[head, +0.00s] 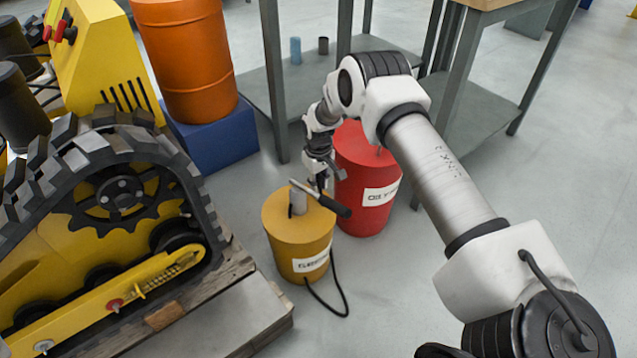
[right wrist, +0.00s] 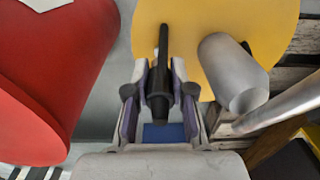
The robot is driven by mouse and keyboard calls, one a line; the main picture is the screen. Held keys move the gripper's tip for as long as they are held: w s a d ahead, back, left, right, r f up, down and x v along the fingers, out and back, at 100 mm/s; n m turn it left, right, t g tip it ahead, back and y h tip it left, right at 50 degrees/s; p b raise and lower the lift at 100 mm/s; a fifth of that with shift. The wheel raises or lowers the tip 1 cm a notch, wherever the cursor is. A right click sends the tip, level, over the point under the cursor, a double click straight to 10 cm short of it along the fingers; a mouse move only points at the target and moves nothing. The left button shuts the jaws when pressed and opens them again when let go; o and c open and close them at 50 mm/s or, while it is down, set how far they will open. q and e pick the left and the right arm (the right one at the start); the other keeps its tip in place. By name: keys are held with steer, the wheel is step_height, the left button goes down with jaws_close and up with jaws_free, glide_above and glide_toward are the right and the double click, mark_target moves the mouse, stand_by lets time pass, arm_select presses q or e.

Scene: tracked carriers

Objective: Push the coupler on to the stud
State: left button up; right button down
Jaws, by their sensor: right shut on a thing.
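My right gripper (head: 319,180) is above the yellow grease bucket (head: 296,262). In the right wrist view its jaws (right wrist: 160,92) are shut on a dark, slim piece, seemingly the coupler (right wrist: 158,72), which points away over the yellow lid. In the head view the coupler is too small to tell from the gripper. A black hose (head: 338,312) loops from the bucket to the floor. The stud cannot be made out surely; a small red spot (head: 115,304) shows on the yellow track frame (head: 70,325). My left gripper is not in view.
The bucket's grey pump cylinder (right wrist: 234,75) and lever rod (right wrist: 282,104) are close beside the jaws. A red bucket (head: 367,160) stands behind. The tracked carrier's black track (head: 165,150) is at left, above a wooden pallet (head: 232,268). An orange drum (head: 190,55) stands behind it.

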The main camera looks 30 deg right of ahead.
stand_by(0.4)
steer(key=shift+f, duration=0.2)
steer(key=shift+f+b, duration=0.6)
steer(key=shift+f, duration=0.25)
steer(key=shift+f, duration=0.35)
stand_by(0.9)
steer(key=c, duration=0.9)
jaws_free()
steer(key=shift+r, duration=0.1)
step_height(320, 180, up, 12)
steer(key=shift+f, duration=0.1)
